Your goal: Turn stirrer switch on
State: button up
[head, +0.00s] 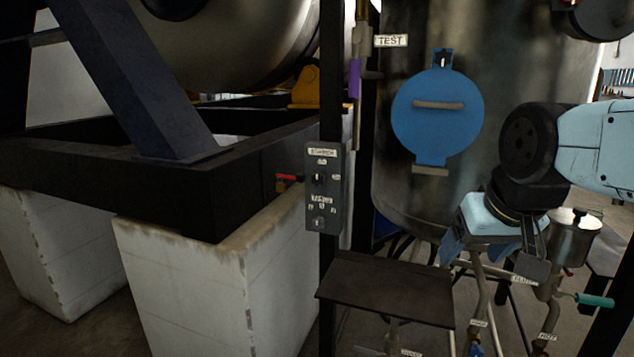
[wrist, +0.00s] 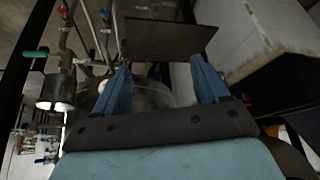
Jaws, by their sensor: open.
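A grey switch box (head: 335,215) hangs on a dark upright post left of centre in the head view. It has small white labels, an upper dark knob (head: 320,179) and a lower knob (head: 319,222). The label text is too small to read surely, so I cannot tell which knob is the stirrer's or how it is set. My gripper (head: 490,262) is to the right of the box, apart from it, with its fingers pointing down. In the wrist view my gripper (wrist: 161,72) is open with nothing between its blue fingers. The box is not recognisable there.
A dark flat shelf (head: 390,287) lies below the box and shows ahead of the fingers in the wrist view (wrist: 170,38). A steel tank (head: 400,60) with a blue round cover (head: 437,118) stands behind. Pipes and valves (head: 480,295) are below my gripper. A white block (head: 200,285) stands left.

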jog(key=w+a+r+t+y, duration=0.1)
jog(key=w+a+t+y, duration=0.1)
jog(key=w+a, duration=0.55)
jog(key=w+a+r+t+y, duration=0.2)
jog(key=w+a, duration=0.2)
jog(key=w, duration=0.7)
jog(key=m+t+h, duration=0.7)
jog(key=h, duration=0.3)
send_near(317, 180)
jog(key=x, duration=0.9)
jog(key=shift+w, duration=0.15)
